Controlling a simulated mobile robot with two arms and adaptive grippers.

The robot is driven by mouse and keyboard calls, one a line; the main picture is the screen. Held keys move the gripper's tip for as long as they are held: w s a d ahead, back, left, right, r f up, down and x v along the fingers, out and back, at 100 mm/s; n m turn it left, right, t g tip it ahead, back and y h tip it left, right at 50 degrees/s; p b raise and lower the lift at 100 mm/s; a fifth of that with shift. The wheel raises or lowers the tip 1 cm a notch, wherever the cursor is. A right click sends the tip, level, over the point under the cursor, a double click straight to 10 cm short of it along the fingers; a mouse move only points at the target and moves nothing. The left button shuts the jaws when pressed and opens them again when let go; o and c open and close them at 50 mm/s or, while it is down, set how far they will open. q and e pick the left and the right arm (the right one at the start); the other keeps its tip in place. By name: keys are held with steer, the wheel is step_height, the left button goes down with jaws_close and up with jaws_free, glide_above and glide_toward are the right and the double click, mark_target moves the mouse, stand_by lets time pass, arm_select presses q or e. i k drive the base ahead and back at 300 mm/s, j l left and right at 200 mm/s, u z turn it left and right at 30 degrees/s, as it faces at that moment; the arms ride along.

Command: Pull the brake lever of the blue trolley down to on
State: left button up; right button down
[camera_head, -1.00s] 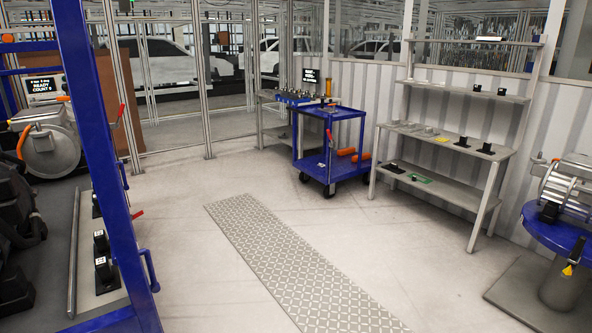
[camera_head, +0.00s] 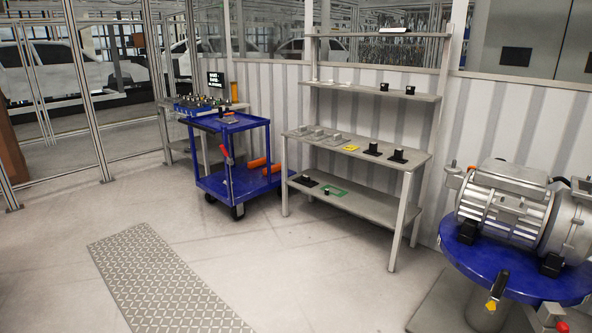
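The blue trolley (camera_head: 238,186) stands left of the middle in the head view, on black casters, some way off across the floor. It has a blue top tray and a lower shelf with orange cylinders (camera_head: 262,164) on or behind it. A red-handled lever (camera_head: 226,155) sits at its front left post, tilted; its exact position is too small to read. Neither of my grippers shows in the view, so both are apart from the trolley as far as I can see.
A grey shelf rack (camera_head: 362,143) with small parts stands right of the trolley. A blue round table (camera_head: 515,262) carrying a silver motor (camera_head: 510,205) is at the right. A patterned floor strip (camera_head: 160,280) and open floor lie in front.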

mark_target(223, 148)
steer(key=i+u, duration=0.25)
steer(key=i, duration=0.4)
steer(key=i+u, duration=0.3)
steer(key=i, duration=0.4)
steer(key=i+l+u, duration=0.25)
steer(key=i, duration=0.4)
steer(key=i+l, duration=0.1)
steer(key=i, duration=0.8)
steer(key=i+u, duration=0.1)
steer(key=i, duration=0.85)
steer(key=i+l+u, duration=0.3)
steer(key=i, duration=0.15)
steer(key=i+l+u, duration=0.25)
steer(key=i, duration=0.15)
steer(key=j, duration=0.1)
